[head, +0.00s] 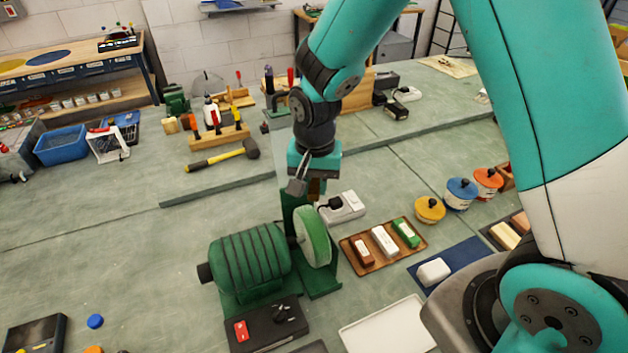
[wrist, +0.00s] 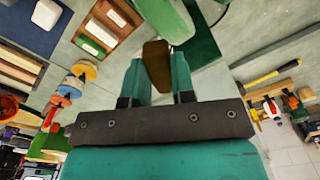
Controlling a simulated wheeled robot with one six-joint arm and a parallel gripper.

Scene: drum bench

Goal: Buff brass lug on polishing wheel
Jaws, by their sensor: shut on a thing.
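My gripper (head: 307,188) points down just behind and above the polishing wheel (head: 314,238), a pale green disc on a green motor (head: 245,260). In the wrist view, my gripper (wrist: 157,72) is shut on the brass lug (wrist: 157,65), a dark brown-gold piece held between its two teal fingers. The wheel also shows in the wrist view (wrist: 168,18), close beyond the lug's tip. I cannot tell whether the lug touches the wheel, or whether the wheel is turning. In the head view the lug is mostly hidden by the fingers.
A black control box (head: 268,325) with a red switch stands in front of the motor. To the right are a wooden tray (head: 351,259) of coloured bars, a white tray (head: 388,328) and lidded jars (head: 461,193). A yellow-handled hammer (head: 222,156) lies at the back left.

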